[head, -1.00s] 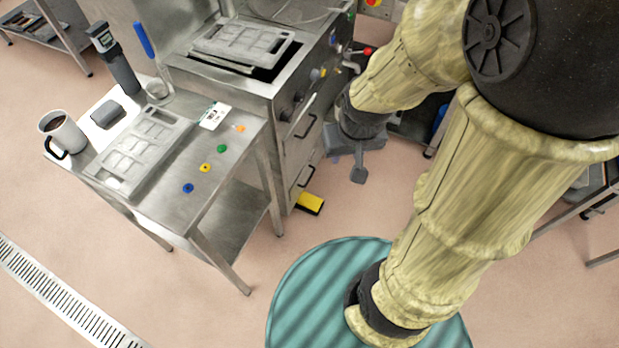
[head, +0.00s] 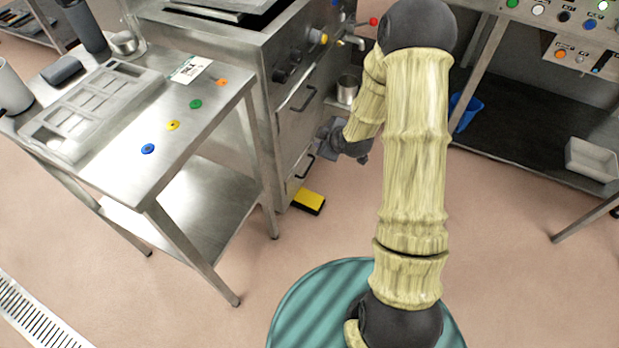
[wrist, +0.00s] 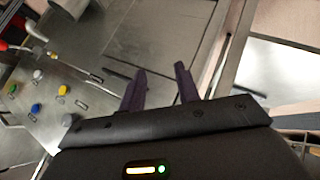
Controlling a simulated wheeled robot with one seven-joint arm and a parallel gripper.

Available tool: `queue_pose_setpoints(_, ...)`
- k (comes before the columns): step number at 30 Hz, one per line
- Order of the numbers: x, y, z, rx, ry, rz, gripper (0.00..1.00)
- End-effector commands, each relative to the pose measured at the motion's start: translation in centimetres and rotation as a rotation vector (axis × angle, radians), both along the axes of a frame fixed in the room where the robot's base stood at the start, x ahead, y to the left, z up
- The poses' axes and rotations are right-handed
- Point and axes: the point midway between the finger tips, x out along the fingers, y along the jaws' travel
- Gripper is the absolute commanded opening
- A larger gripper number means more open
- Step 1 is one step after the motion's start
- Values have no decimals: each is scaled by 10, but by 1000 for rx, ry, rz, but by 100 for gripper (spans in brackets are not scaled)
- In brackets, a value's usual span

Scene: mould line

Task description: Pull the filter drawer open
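The steel machine's front (head: 291,120) has an upper panel with a dark handle (head: 304,98) and a lower panel with another dark handle (head: 305,165). No readable label shows which is the filter drawer; both fronts look closed. My gripper (head: 326,143) is in front of the machine, near the lower handle and apparently apart from it. In the wrist view my gripper (wrist: 160,82) has its two dark fingers spread with nothing between them. Beyond them is a flat steel panel (wrist: 165,35); no handle is clear there.
A steel side table (head: 120,180) with a mould tray stands left of the machine. A yellow-and-black block (head: 309,202) lies on the floor below the lower panel. A metal cup (head: 347,89) stands right of the panels. A workbench (head: 530,110) stands at right.

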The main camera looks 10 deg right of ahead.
Motion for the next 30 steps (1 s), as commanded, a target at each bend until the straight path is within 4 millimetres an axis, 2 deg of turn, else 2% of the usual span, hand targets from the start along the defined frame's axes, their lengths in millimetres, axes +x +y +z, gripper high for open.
queue_pose_setpoints(1,6,0,-39,-8,-32,31,32)
queue_pose_setpoints(6,25,3,-109,-52,-184,139,32)
queue_pose_setpoints(12,37,5,-188,-106,-375,217,32)
queue_pose_setpoints(18,39,2,-264,-174,-571,241,32)
queue_pose_setpoints(24,30,-5,-336,-265,-761,204,32)
queue_pose_setpoints(27,22,-10,-368,-317,-845,164,32)
queue_pose_setpoints(30,14,-15,-389,-366,-907,126,32)
